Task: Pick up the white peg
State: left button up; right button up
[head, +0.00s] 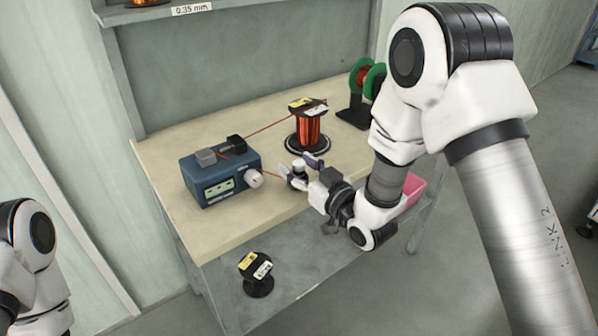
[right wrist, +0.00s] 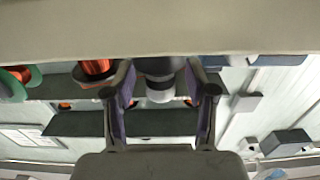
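A short post with a white top, which looks like the white peg (head: 299,164), stands on the table near its front edge. In the right wrist view, which is upside down, its white end (right wrist: 160,96) shows below a dark grey body. My right gripper (head: 297,174) is low over the table at the post. In the right wrist view its two purple-padded fingers (right wrist: 162,100) are apart, one on each side of the post, with narrow gaps visible. My left gripper is out of view; only part of my left arm shows.
A blue winding machine (head: 213,182) with a white knob (head: 254,178) stands left of the gripper. A copper wire spool (head: 309,130) stands behind it, with wire strung towards the machine. Green reels (head: 364,77) and a pink bin (head: 413,188) are to the right. A black spool (head: 257,273) sits below.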

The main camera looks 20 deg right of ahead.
aim_at(299, 162)
grip_shut()
jog(key=shift+r, duration=0.6)
notch_tip(299, 162, up, 2)
jog(key=shift+r+p, duration=0.25)
jog(key=shift+p, duration=0.15)
jog(key=w+d+r+p+v, duration=0.1)
jog(key=d+p+v, duration=0.2)
jog(key=p+v, duration=0.8)
jog(key=shift+v, duration=2.3)
